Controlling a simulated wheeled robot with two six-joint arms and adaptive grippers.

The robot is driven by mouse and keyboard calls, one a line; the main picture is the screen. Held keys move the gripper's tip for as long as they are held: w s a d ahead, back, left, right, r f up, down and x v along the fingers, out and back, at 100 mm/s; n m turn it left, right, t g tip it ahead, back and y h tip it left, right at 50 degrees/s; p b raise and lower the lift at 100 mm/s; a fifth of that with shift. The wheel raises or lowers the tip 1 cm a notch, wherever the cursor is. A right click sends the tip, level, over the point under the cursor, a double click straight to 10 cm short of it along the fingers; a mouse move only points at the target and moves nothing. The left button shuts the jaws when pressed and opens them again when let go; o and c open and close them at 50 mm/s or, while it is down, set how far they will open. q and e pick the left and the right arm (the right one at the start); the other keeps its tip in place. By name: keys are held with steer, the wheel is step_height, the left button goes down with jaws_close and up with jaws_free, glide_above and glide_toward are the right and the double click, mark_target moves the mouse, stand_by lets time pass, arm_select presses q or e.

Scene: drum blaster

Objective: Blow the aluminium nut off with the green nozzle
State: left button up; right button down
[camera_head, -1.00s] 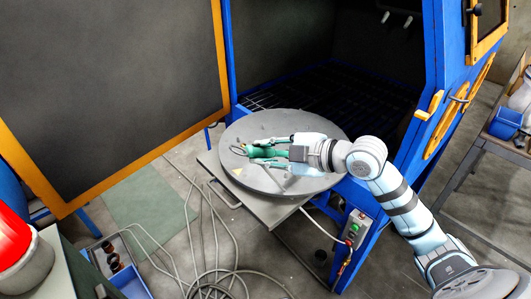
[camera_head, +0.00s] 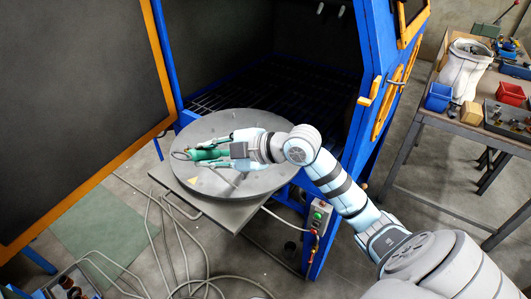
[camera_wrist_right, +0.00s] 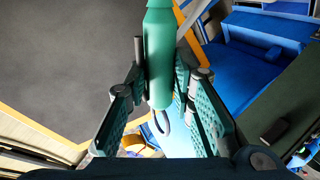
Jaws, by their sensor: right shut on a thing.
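The green nozzle (camera_head: 208,154) is held in my right gripper (camera_head: 213,151), over the left part of the round grey turntable (camera_head: 262,184). The gripper's two fingers lie on either side of it. In the right wrist view the green nozzle (camera_wrist_right: 158,50) stands upright in the picture, between the fingers of my right gripper (camera_wrist_right: 160,78). A grey hook-like loop shows at its lower end there. I cannot make out the aluminium nut in either view. My left gripper is not in view.
The blue cabinet (camera_head: 345,160) stands open behind the turntable, with a dark grate inside. Its orange-edged door (camera_head: 75,90) fills the left. Hoses (camera_head: 170,240) lie on the floor. A workbench (camera_head: 470,125) with a blue bin (camera_head: 438,97) and a white sack (camera_head: 465,65) is at right.

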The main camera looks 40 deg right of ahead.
steer(key=shift+a, duration=0.15)
steer(key=shift+s+d, duration=0.35)
steer(key=shift+d, duration=0.45)
steer(key=shift+a, duration=0.1)
steer(key=shift+s+a, duration=0.35)
steer(key=shift+s, duration=0.45)
steer(key=shift+w, duration=0.15)
steer(key=shift+w+d, duration=0.4)
steer(key=shift+w, duration=0.3)
